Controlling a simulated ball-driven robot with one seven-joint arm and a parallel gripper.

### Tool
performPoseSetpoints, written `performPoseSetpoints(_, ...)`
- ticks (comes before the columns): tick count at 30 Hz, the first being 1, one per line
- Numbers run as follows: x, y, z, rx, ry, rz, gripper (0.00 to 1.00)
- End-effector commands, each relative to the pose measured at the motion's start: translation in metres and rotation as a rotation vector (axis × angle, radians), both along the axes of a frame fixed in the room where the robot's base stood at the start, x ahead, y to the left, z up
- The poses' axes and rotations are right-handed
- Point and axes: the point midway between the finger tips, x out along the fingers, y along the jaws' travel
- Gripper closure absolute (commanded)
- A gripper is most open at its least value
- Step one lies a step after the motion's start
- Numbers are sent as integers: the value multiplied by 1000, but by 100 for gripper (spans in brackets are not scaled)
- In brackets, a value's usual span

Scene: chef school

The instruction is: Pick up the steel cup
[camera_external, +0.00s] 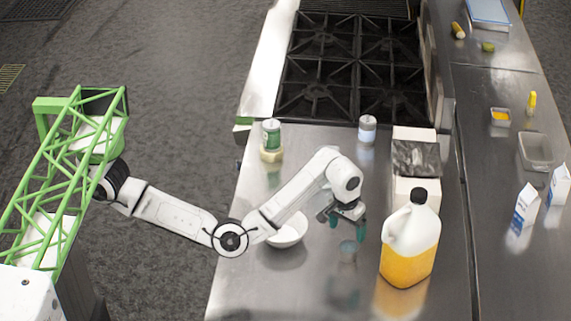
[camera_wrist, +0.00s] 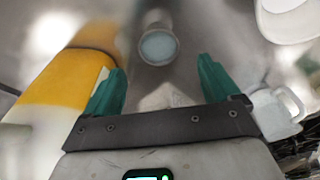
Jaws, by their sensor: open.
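The steel cup (camera_external: 347,250) is a small, shiny cup with a pale bluish inside, standing on the steel counter just below my gripper in the external view. In the wrist view the cup (camera_wrist: 158,46) is upper centre, just past the fingertips and roughly midway between them. My gripper (camera_external: 347,223) points down over the counter, with its teal fingers apart. In the wrist view the gripper (camera_wrist: 160,66) is open and empty, and the cup does not appear to be touched by either finger.
A jug of orange liquid (camera_external: 408,245) stands close right of my gripper. A white bowl (camera_external: 286,232) is at the left, partly behind my arm. A box (camera_external: 413,190), cans (camera_external: 367,129) and the stove (camera_external: 350,70) lie farther back. The counter in front is clear.

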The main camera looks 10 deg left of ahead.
Motion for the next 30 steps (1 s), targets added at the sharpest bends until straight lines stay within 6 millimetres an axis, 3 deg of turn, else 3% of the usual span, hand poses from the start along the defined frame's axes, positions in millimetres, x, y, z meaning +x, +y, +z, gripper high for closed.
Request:
performPoseSetpoints(1,2,0,-15,4,-1,1,11)
performPoseSetpoints(11,4,-4,-45,2,2,-2,11)
performPoseSetpoints(18,8,-8,-78,1,2,-1,11)
performPoseSetpoints(28,9,-8,-87,-1,0,-1,11)
performPoseSetpoints(30,9,-8,-87,-1,1,0,15)
